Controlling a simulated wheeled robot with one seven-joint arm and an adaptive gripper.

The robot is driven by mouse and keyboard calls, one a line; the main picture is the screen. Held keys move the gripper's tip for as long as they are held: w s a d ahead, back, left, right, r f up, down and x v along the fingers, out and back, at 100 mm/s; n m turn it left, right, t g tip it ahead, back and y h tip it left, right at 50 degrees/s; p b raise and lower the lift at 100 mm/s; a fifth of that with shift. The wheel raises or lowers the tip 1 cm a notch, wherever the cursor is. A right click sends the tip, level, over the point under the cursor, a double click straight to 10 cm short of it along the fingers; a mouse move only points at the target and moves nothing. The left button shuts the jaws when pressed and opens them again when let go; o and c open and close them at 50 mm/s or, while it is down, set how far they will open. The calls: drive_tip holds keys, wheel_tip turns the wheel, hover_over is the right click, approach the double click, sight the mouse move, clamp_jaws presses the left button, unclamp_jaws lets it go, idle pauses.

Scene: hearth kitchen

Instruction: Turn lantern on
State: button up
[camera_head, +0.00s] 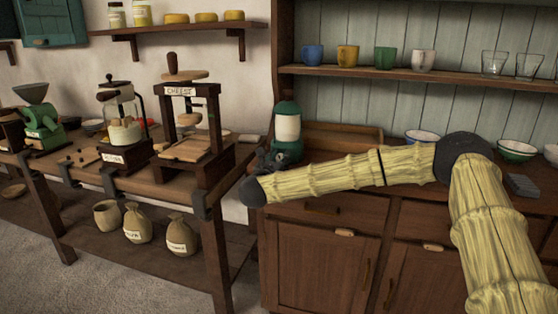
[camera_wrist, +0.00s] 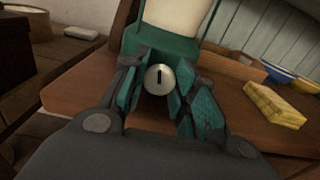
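The lantern (camera_head: 287,127) is green with a pale glass body and stands on the wooden counter, left of the middle of the head view. In the wrist view its green base (camera_wrist: 185,42) fills the top middle, with a round pale knob (camera_wrist: 160,79) on its front that bears a dark upright mark. My gripper (camera_wrist: 160,92) is in front of the knob, with a teal-padded finger on each side of it. A gap shows between the fingers and the knob, so the gripper looks open. In the head view my gripper (camera_head: 272,160) is small and dark at the lantern's base.
A yellow block-like thing (camera_wrist: 275,104) lies on the counter to the right in the wrist view, with bowls (camera_wrist: 280,73) behind it. A cheese press (camera_head: 190,130) stands on the table left of the lantern. A shelf with mugs (camera_head: 347,55) hangs above the counter.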

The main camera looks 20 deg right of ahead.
drive_tip(key=shift+a+r+n, duration=0.1)
drive_tip(key=shift+n, duration=0.9)
drive_tip(key=shift+c, duration=0.3)
drive_tip(key=shift+n+p, duration=0.35)
drive_tip(key=shift+n, duration=0.95)
drive_tip(key=o, duration=1)
